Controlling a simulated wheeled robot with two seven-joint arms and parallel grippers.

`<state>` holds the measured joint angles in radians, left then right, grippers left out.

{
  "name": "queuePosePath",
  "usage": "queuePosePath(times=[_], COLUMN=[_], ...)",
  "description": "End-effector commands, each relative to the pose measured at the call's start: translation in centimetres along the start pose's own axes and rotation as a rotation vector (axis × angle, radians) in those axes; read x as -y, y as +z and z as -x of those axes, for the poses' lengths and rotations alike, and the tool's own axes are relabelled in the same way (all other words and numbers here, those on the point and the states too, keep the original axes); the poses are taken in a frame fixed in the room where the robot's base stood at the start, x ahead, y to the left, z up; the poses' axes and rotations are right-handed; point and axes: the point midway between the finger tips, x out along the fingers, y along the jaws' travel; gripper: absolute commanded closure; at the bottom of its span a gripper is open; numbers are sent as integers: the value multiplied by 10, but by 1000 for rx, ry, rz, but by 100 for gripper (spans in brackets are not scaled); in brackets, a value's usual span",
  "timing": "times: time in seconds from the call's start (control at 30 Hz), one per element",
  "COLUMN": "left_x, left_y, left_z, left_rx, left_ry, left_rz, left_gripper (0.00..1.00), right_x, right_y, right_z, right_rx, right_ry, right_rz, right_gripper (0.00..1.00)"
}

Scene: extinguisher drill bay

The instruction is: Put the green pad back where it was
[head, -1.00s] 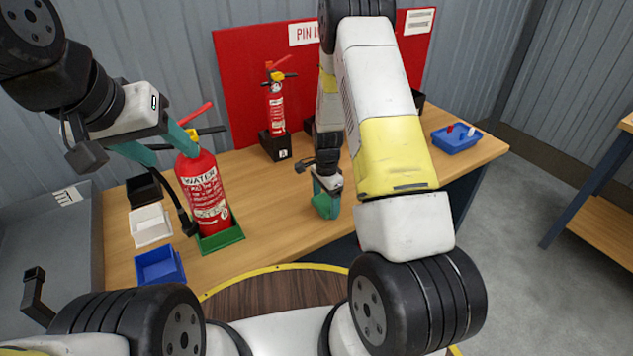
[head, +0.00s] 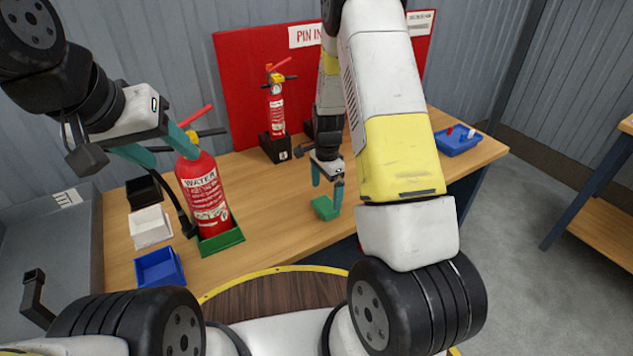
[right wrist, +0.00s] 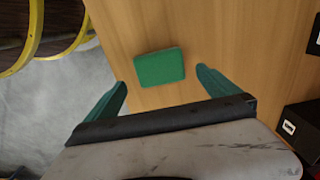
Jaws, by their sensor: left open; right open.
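The green pad (head: 325,208) lies on the wooden table near its front edge. It also shows in the right wrist view (right wrist: 160,68) as a flat green block on the wood. My right gripper (head: 326,190) is open just above the pad, with its teal fingers apart from it. In the right wrist view the fingers (right wrist: 162,90) stand wide on either side with nothing between them. My left gripper (head: 177,145) is open at the top of the red water extinguisher (head: 205,195), around its neck and handle area. I cannot tell whether it touches.
The water extinguisher stands in a green holder (head: 222,243). Black, white (head: 150,227) and blue (head: 160,267) bins line the table's left. A small extinguisher (head: 277,110) in a black holder stands behind. A blue tray (head: 456,141) sits at right. The table's middle is clear.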

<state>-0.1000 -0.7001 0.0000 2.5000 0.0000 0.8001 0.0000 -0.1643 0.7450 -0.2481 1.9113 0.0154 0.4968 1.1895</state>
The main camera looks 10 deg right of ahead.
Motion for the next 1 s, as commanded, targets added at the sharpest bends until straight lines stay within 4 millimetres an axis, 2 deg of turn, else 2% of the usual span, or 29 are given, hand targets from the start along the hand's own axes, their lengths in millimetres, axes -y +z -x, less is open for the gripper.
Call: queuePosePath(times=[0.03, 0.1, 0.2, 0.43, 0.53, 0.67, 0.77, 0.9, 1.0], left_x=[0, 0, 0, 0, 0, 0, 0, 0, 0], left_y=[0, 0, 0, 0, 0, 0, 0, 0, 0], left_z=[0, 0, 0, 0, 0, 0, 0, 0, 0], left_rx=[0, 0, 0, 0, 0, 0, 0, 0, 0], left_ry=[0, 0, 0, 0, 0, 0, 0, 0, 0], left_rz=[0, 0, 0, 0, 0, 0, 0, 0, 0], left_gripper=[45, 45, 45, 45, 45, 45, 45, 45, 45], right_x=[1, 1, 1, 0, -4, -17, -38, -72, -101], right_y=[1, 0, 0, 1, 4, 14, 25, 43, 55], right_z=[13, 27, 44, 68, 91, 146, 193, 249, 282], right_rx=[-1, -1, -1, 2, 12, 26, 24, -9, -56], right_ry=[-5, -4, -3, -8, -37, -120, -194, -293, -359], right_rz=[2, 1, 1, 9, 54, 189, 330, 536, 683], right_gripper=[0, 0, 0, 0, 0, 0, 0, 0, 0])
